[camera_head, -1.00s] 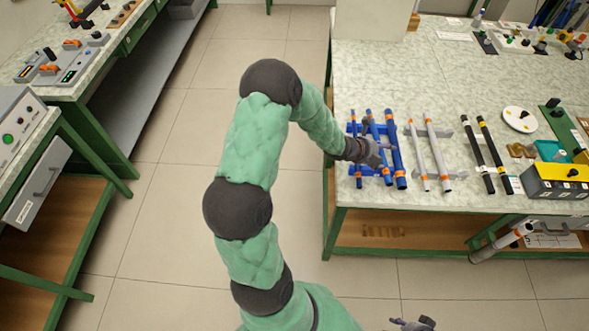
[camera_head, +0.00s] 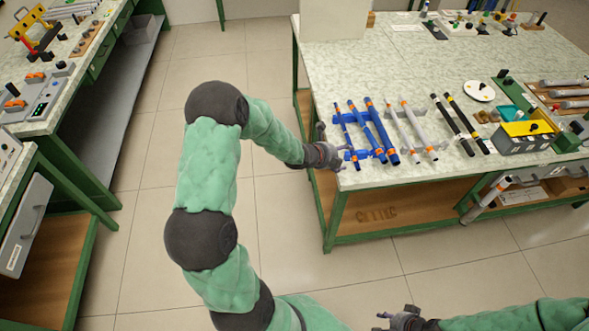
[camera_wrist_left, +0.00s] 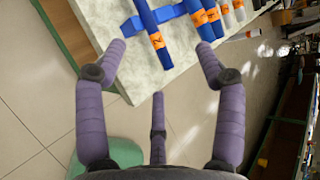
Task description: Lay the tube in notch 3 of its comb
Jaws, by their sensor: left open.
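A blue comb (camera_head: 365,154) lies near the left front corner of the bench. Blue tubes with orange bands lie across it side by side: a thin left one (camera_head: 344,133), a middle one (camera_head: 357,122) and a thicker right one (camera_head: 383,134). I cannot read the notch numbers or tell which tube is the task's. My left gripper (camera_head: 330,142) is open and empty just left of the comb, at the bench edge. In the left wrist view its spread fingers (camera_wrist_left: 159,48) have nothing between them; a banded blue tube (camera_wrist_left: 150,30) lies beyond. My right gripper (camera_head: 397,316) is low, clear of the bench.
Right of the blue comb lie pale grey tubes (camera_head: 417,127) on a grey comb, then black tubes (camera_head: 466,122). A yellow-topped box (camera_head: 527,129) and a white disc (camera_head: 480,91) are further right. The bench (camera_head: 345,65) is clear behind the combs.

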